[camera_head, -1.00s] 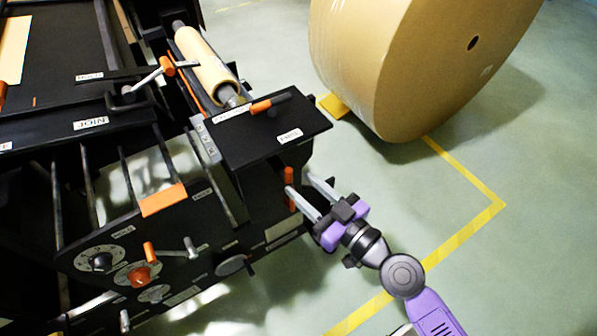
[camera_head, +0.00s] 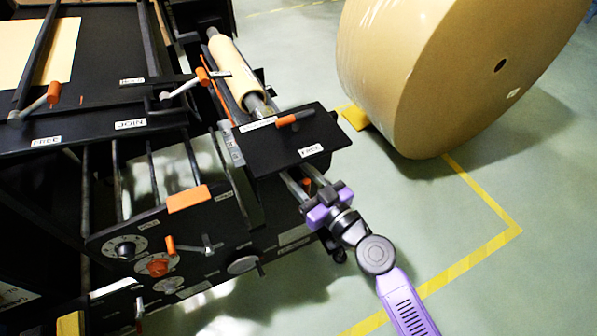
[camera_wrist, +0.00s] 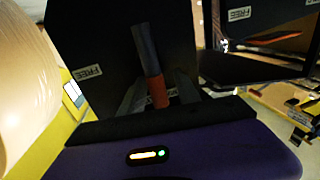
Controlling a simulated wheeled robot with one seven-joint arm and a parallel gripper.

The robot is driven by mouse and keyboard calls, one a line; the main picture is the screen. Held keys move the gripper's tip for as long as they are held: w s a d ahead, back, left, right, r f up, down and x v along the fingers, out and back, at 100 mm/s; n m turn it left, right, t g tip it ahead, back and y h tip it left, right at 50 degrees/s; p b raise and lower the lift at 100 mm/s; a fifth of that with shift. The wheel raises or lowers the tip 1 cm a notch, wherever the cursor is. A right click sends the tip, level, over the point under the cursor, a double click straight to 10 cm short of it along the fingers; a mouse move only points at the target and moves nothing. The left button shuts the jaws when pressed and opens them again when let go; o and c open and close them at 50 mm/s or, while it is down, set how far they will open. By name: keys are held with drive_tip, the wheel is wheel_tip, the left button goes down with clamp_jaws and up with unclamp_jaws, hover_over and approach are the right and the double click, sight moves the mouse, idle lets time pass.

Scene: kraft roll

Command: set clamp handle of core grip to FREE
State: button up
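A black plate (camera_head: 270,147) on the machine, beside the kraft core on its shaft, carries an orange-gripped handle (camera_head: 295,118). The orange end points left towards a white label (camera_head: 258,124) too small to read. A FREE label (camera_head: 311,150) lies near the plate's front corner. My gripper (camera_head: 298,180) is at the plate's front edge, its fingertips partly hidden. In the wrist view a grey lever with an orange grip (camera_wrist: 158,92) stands between my spread fingers, with a FREE label (camera_wrist: 87,72) left of it. I cannot tell whether the fingers touch it.
A big kraft roll (camera_head: 430,70) stands on the floor at the right. The core (camera_head: 236,68) lies behind the plate. Other orange handles (camera_head: 54,93) and a panel with dials (camera_head: 157,267) are at the left. The floor right of my arm is clear, marked with yellow tape.

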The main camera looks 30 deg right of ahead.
clamp_jaws()
drive_tip(key=shift+d+f+b, duration=0.1)
drive_tip(key=shift+f+b, duration=0.05)
drive_tip(key=shift+b, duration=0.3)
drive_tip(key=m+b, duration=0.1)
drive_tip(key=b, duration=0.1)
drive_tip(key=d+m+b, duration=0.1)
drive_tip(key=m, duration=0.1)
drive_tip(key=shift+f+t+b, duration=0.15)
drive_tip(key=shift+t+b, duration=0.15)
drive_tip(key=shift+b, duration=0.05)
drive_tip(key=d+m+h+b, duration=0.1)
drive_tip(key=m+b, duration=0.1)
drive_tip(key=m, duration=0.3)
drive_tip(key=d+f+m+t+h+b, duration=0.1)
drive_tip(key=m+b, duration=0.2)
drive_tip(key=m, duration=0.3)
drive_tip(key=d+f+m+t+h+b, duration=0.1)
drive_tip(key=m+b, duration=0.2)
drive_tip(key=m, duration=0.3)
drive_tip(key=shift+f, duration=0.25)
